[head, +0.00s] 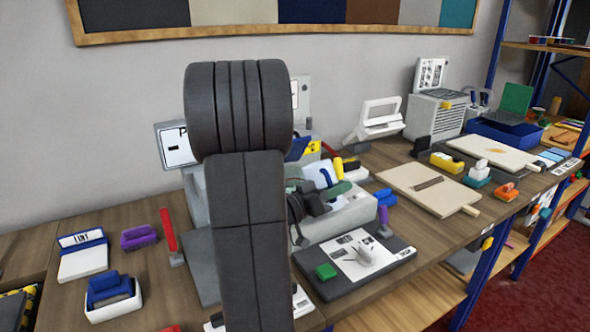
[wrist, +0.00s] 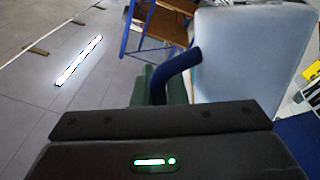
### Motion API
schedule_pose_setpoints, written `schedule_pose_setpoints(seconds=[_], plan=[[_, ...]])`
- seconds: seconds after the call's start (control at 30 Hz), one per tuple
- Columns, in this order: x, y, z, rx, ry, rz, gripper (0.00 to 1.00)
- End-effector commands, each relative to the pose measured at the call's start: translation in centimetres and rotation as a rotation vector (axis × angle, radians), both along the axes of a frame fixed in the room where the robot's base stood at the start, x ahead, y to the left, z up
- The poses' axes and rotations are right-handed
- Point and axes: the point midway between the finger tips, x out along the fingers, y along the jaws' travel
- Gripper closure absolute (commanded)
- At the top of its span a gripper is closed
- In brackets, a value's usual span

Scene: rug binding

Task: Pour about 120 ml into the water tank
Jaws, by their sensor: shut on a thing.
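I cannot identify the water tank with certainty in either view.

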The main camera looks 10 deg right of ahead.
Motion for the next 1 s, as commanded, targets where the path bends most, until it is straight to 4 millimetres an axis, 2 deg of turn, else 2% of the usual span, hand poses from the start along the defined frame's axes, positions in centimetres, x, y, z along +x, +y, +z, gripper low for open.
schedule_pose_setpoints(seconds=[0.03,0.1,0.23,0.33,1.0], plan=[[0.3,0.2,1.6,-0.020,0.021,0.001,1.00],[0.7,0.5,3.0,-0.047,0.055,0.001,1.00],[1.4,1.0,4.9,-0.097,0.124,0.000,1.00],[1.6,1.2,4.3,-0.138,0.179,-0.001,1.00],[2.3,1.8,6.1,-0.261,0.336,-0.005,1.00]])
